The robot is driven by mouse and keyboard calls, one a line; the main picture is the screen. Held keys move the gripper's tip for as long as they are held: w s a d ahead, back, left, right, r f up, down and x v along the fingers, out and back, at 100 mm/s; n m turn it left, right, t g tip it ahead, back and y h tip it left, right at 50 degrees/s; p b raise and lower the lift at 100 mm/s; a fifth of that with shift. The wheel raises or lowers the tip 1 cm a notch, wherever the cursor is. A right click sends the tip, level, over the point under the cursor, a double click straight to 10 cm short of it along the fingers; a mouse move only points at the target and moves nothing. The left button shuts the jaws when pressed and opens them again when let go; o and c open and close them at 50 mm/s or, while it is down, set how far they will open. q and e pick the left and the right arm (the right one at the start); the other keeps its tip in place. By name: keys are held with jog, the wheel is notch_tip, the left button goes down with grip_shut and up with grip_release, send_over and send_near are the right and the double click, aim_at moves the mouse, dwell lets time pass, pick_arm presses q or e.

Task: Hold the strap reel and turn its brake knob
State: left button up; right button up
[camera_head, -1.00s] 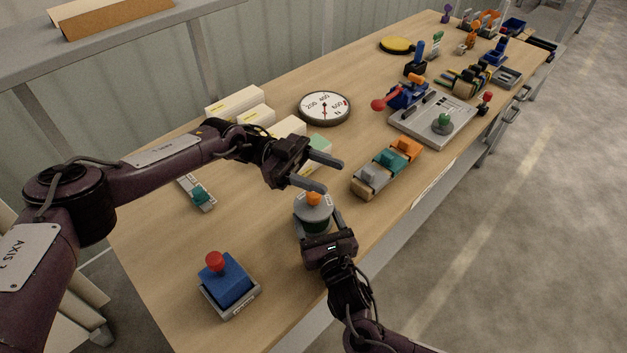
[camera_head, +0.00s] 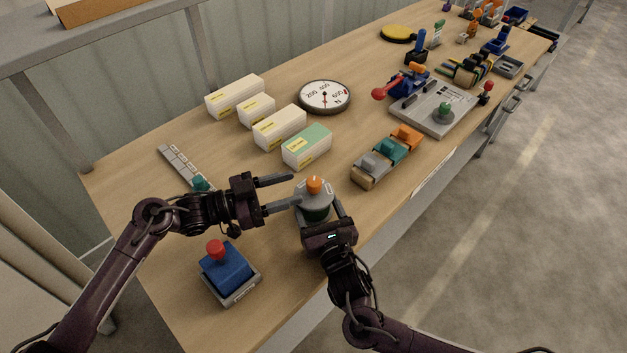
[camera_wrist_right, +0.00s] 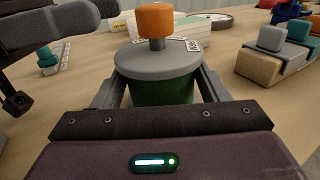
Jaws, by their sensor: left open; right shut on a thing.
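The strap reel (camera_head: 318,199) is a grey-topped drum with a dark green body and stands upright on the table. Its orange brake knob (camera_head: 314,184) rises from the middle of the top. My right gripper (camera_head: 325,214) is shut on the reel's body, one finger on each side, and the right wrist view shows the reel (camera_wrist_right: 160,75) and knob (camera_wrist_right: 155,20) close up. My left gripper (camera_head: 286,191) is open and empty just left of the reel at about knob height. Its fingers point right. Whether it touches the reel I cannot tell.
A blue box with a red button (camera_head: 229,273) stands at the front left. White boxes (camera_head: 279,127) and a green-topped box (camera_head: 307,147) stand behind the reel, with a round dial (camera_head: 324,97). A block with coloured clips (camera_head: 387,157) lies right of the reel.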

aim_at(314, 180)
pick_arm(q)
jog(key=x, duration=0.6)
jog(key=shift+w+d+f, duration=0.2)
jog(key=shift+w+f, duration=0.05)
jog(key=shift+f, duration=0.1)
jog(key=shift+c, duration=0.3)
jog(key=c, duration=0.9)
